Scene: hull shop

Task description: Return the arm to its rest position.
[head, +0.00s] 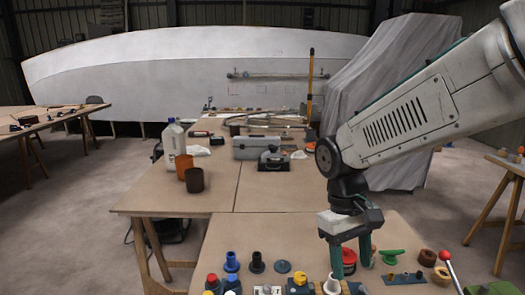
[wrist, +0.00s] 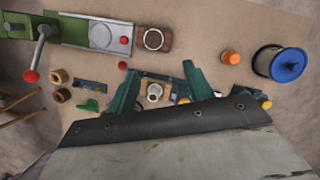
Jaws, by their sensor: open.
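My gripper (head: 351,258) hangs from my arm, pointing down over the near part of the bench (head: 225,240), right of centre in the head view. Its two green fingers are apart. In the wrist view my gripper (wrist: 160,86) shows the fingers spread, with a small pale round part (wrist: 154,92) seen between them, lower down. I see nothing held. I cannot tell how high the fingertips are above the parts below.
Small parts crowd the near bench: a blue knobbed part (head: 231,262), a black one (head: 257,263), a green one (head: 393,256) and a red-knobbed lever (head: 447,259). The bench middle is clear.

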